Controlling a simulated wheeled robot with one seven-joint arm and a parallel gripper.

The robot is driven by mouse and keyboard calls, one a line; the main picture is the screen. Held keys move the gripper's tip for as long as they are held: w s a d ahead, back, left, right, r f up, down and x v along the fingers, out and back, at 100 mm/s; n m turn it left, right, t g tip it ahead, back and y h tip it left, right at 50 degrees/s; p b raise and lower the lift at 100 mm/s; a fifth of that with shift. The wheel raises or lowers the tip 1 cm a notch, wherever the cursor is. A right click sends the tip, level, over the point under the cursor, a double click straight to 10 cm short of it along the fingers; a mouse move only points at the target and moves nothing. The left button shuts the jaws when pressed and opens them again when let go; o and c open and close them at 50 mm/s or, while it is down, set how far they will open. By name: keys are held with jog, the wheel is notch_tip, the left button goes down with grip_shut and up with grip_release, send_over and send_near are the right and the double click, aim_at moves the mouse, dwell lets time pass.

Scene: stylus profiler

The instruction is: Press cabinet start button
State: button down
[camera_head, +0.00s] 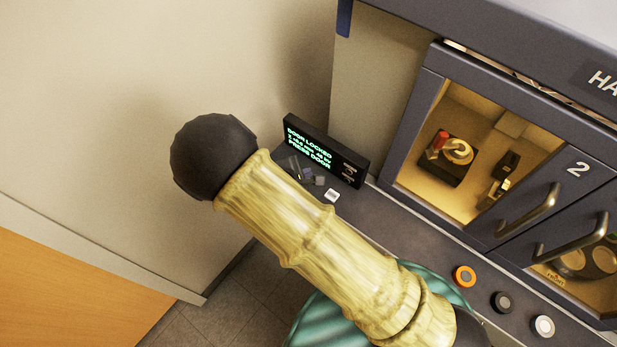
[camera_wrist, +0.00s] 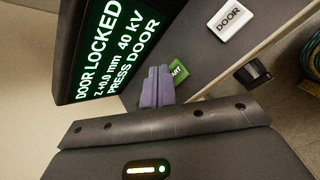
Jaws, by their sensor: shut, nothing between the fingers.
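The green button (camera_wrist: 179,71), its label partly covered and ending in "RT", is on the dark panel in the wrist view. My gripper (camera_wrist: 158,72) has its purple-grey fingers together with nothing between them. The fingertips overlap the green button's left side in this view; I cannot tell whether they touch it.
In the head view, the dark cabinet has windowed doors with handles (camera_head: 527,210). An orange-ringed button (camera_head: 464,276) sits on the ledge. My arm hides part of the ledge.

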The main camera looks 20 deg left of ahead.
jog(key=shift+d+f+b, duration=0.1)
jog(key=shift+f+b, duration=0.2)
jog(key=shift+b, duration=0.1)
jog(key=shift+s, duration=0.15)
jog(key=shift+f+b, duration=0.2)
jog(key=shift+b, duration=0.2)
jog(key=shift+f+b, duration=0.2)
jog(key=shift+b, duration=0.2)
dwell(0.6)
jog(key=shift+r, duration=0.8)
jog(key=shift+r+p, duration=0.1)
jog(key=shift+p, duration=0.2)
